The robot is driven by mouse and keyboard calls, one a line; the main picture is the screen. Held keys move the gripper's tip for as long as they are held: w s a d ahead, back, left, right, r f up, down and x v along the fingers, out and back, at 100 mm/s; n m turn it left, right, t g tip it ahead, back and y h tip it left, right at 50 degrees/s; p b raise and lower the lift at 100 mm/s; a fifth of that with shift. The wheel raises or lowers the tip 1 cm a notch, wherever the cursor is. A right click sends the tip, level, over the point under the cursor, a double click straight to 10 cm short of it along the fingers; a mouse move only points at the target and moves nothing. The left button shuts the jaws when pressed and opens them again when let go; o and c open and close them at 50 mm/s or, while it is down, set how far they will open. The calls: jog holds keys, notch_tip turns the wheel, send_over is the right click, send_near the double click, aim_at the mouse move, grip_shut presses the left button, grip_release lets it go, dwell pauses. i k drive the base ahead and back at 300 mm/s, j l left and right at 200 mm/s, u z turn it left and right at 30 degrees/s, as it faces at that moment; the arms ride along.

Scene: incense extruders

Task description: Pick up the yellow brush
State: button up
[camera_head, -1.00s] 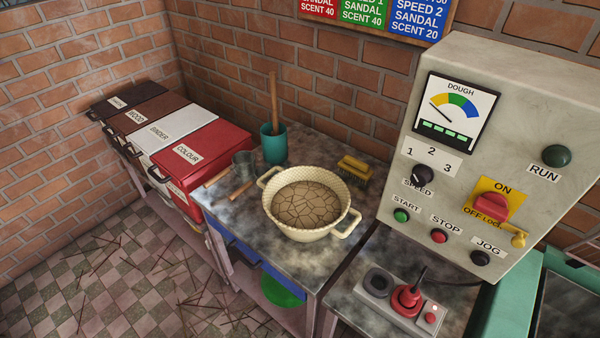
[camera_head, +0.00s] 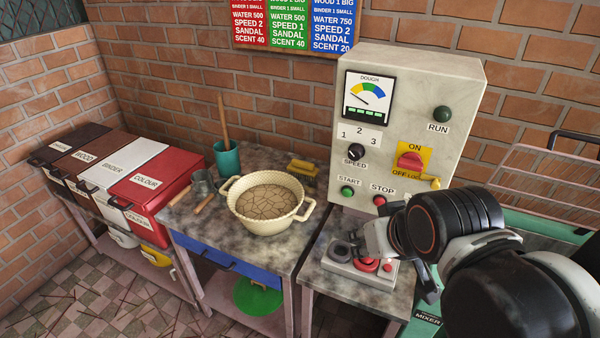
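The yellow brush (camera_head: 303,167) lies on the worktable behind and right of the cream basin, close to the left side of the control panel. Its yellow back faces up and dark bristles show below. My gripper (camera_head: 400,270) is at the right, in front of the control panel and over the small joystick box, well right of and nearer than the brush. Its fingers are partly hidden by the wrist, so its opening is unclear. Nothing shows in it.
The cream basin (camera_head: 270,226) of cracked dough stands left of the brush. A teal cup (camera_head: 228,160) with a wooden stick is at the back. The control panel (camera_head: 458,110) and joystick box (camera_head: 345,268) bound the right. Labelled bins (camera_head: 180,170) stand left.

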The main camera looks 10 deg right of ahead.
aim_at(306, 170)
jog(key=z, duration=1.55)
jog(key=u, duration=1.55)
jog(key=i+j, duration=0.3)
jog(key=j, duration=0.15)
jog(key=i+j, duration=0.3)
jog(key=j, duration=0.15)
jog(key=i+j+z, duration=0.1)
jog(key=i+j, duration=0.2)
jog(key=j, duration=0.15)
